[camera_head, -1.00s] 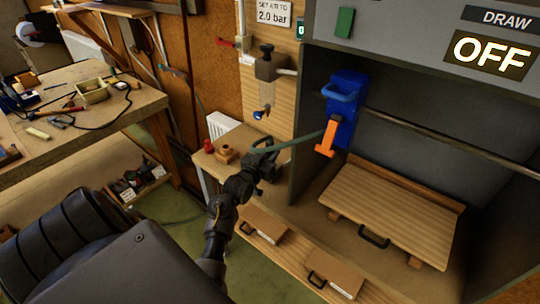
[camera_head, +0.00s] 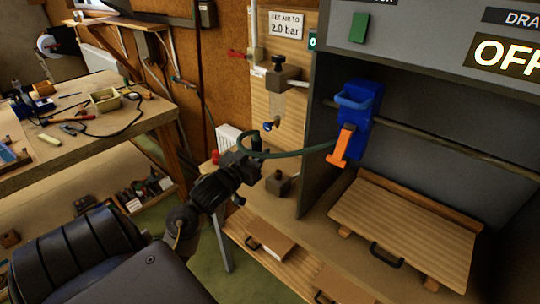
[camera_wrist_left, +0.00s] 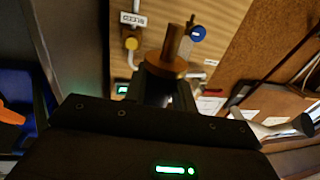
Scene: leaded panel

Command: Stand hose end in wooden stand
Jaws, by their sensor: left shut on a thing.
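My left gripper (camera_head: 243,163) is shut on the end of a dark green hose (camera_head: 290,154). The hose curves from the jaws to a blue holder with an orange handle. In the left wrist view a brown round-collared piece (camera_wrist_left: 166,64) with a narrower stem shows at the jaws; it looks like the hose end's fitting. The brown block with a round top, likely the wooden stand, is hidden behind my gripper in the head view. A darker small block (camera_head: 278,183) with a knob stands on the bench right of the gripper. My right gripper is out of view.
A sloped wooden board (camera_head: 410,225) lies inside the cabinet. A valve (camera_head: 283,72) is on the wall panel. A cluttered workbench (camera_head: 140,118) stands at left.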

